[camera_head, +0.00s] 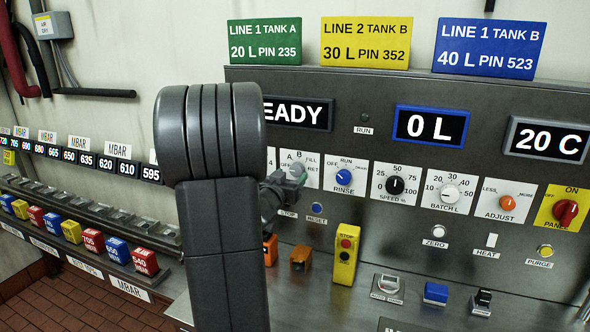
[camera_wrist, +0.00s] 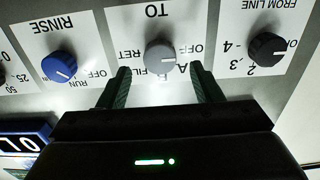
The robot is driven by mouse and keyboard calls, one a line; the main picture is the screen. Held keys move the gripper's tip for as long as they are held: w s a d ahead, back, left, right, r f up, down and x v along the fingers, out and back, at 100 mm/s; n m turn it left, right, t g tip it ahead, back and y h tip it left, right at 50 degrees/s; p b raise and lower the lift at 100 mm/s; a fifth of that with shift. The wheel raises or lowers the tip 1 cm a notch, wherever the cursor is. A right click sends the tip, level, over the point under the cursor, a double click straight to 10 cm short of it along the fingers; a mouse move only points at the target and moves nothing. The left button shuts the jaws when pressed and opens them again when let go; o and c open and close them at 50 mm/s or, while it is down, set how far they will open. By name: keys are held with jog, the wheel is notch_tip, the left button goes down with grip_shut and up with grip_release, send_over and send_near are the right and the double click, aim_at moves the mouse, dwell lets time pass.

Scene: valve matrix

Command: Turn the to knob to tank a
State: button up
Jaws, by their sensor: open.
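The TO knob (camera_wrist: 160,55) is grey and sits on a white plate, upside down in the wrist view. OFF is printed to its right, A to its lower right, FILL at lower left and RET at left. Where its pointer aims is too unclear to tell. My gripper (camera_wrist: 160,68) is open, with one dark finger on each side of the knob's lower edge and gaps between. In the head view the knob (camera_head: 297,168) shows partly behind my gripper (camera_head: 287,183), at the panel. My arm hides the panel's left part.
The blue RINSE knob (camera_wrist: 59,66) and black FROM LINE knob (camera_wrist: 267,48) flank the TO knob. In the head view, the SPEED knob (camera_head: 395,185) and BATCH knob (camera_head: 449,192) are further right. A yellow button box (camera_head: 345,255) stands below on the ledge.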

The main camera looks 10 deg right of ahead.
aim_at(296, 170)
jog(key=shift+p+x, duration=0.3)
jog(key=shift+x, duration=1.85)
jog(key=c, duration=1)
